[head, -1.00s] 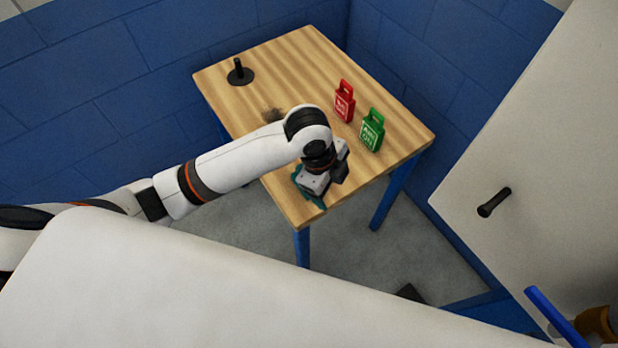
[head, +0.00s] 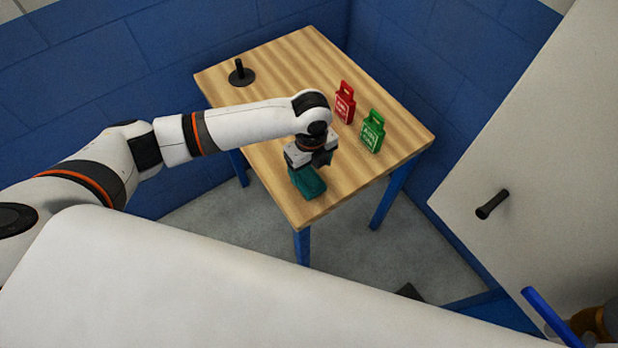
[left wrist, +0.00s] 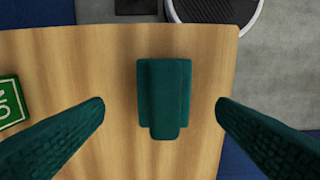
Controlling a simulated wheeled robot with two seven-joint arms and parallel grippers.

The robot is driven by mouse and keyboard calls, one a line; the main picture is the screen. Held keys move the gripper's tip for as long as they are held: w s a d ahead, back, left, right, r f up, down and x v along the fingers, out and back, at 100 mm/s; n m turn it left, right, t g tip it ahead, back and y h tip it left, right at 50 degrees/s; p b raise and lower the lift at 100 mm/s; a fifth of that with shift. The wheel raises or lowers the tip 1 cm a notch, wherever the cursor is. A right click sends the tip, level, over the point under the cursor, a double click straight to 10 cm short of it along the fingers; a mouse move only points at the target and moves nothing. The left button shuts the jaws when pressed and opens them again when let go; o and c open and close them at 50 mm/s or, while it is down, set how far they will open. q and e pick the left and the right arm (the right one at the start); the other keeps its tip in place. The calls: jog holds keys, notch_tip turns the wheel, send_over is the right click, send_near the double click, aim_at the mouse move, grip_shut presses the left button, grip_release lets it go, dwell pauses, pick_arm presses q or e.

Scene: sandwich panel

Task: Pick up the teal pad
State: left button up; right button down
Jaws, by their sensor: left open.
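The teal pad (head: 307,183) lies on the wooden table near its front corner. In the left wrist view the teal pad (left wrist: 165,92) is a stepped block on the wood, centred between my fingers. My left gripper (head: 309,160) is at the pad's far side in the head view and partly covers it. In the left wrist view its two teal textured fingers (left wrist: 160,106) are wide apart, one on each side of the pad, with clear gaps and nothing held. My right gripper is not in view.
The wooden table (head: 270,75) carries a red tag (head: 345,103), a green tag (head: 372,132) and a black peg on a round base (head: 240,73). Blue walls (head: 150,70) stand behind the table. A white panel with a black handle (head: 493,204) is at the right.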

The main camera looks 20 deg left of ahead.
aim_at(309, 174)
pick_arm(q)
jog(key=f, duration=0.5)
jog(key=shift+s+a+p, duration=0.15)
jog(key=shift+a+p, duration=0.05)
jog(key=shift+p, duration=0.2)
jog(key=c, duration=1.1)
jog(key=shift+r, duration=0.1)
notch_tip(309, 174, up, 10)
jog(key=shift+b, duration=0.4)
